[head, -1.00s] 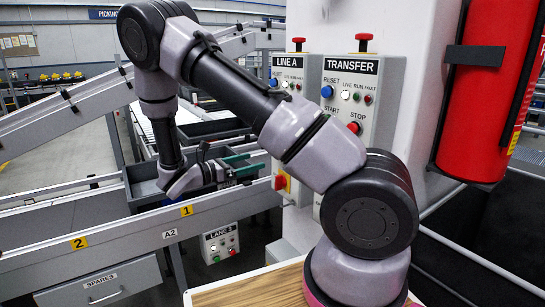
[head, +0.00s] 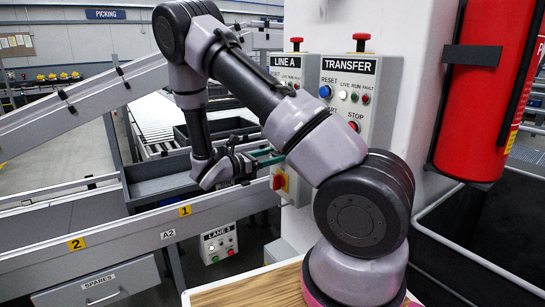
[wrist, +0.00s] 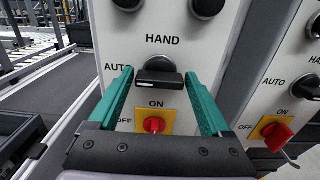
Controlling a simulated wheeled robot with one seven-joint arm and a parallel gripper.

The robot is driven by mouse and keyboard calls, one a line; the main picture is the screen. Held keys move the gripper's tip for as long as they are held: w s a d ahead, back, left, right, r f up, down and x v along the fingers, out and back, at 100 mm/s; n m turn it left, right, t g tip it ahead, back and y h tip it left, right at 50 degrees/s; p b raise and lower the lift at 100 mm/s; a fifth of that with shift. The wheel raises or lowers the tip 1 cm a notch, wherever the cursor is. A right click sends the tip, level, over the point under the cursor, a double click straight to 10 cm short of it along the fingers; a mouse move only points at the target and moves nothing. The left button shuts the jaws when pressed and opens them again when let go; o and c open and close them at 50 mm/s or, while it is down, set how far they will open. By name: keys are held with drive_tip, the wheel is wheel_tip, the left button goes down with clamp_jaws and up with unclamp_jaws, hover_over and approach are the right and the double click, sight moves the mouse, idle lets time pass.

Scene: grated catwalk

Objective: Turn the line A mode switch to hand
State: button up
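The line A panel (head: 289,62) is on the white column in the head view, partly covered by my arm. Its mode switch (wrist: 160,80) shows in the wrist view as a black knob with a bar handle lying roughly level, HAND printed above and AUTO to the left. My gripper (wrist: 159,73) is open, with one green finger on each side of the knob; I cannot tell whether either touches it. In the head view my gripper (head: 268,157) is at the panel's lower left edge, and the switch is hidden there.
A red ON/OFF switch (wrist: 154,125) on a yellow plate sits just below the knob, between the fingers. The TRANSFER panel (head: 348,92) is to the right, with a similar black knob (wrist: 306,87). A fire extinguisher (head: 484,95) hangs farther right. Conveyor rails (head: 100,232) run left.

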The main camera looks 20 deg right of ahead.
drive_tip(key=c, duration=0.8)
drive_tip(key=shift+m, duration=0.3)
drive_tip(key=m, duration=0.3)
drive_tip(key=shift+m, duration=0.3)
drive_tip(key=m, duration=0.4)
drive_tip(key=shift+s+m, duration=0.1)
drive_tip(key=shift+m, duration=0.2)
drive_tip(key=m, duration=0.4)
drive_tip(key=shift+f+m, duration=0.1)
drive_tip(key=shift+m, duration=2.4)
drive_tip(key=shift+s, duration=0.1)
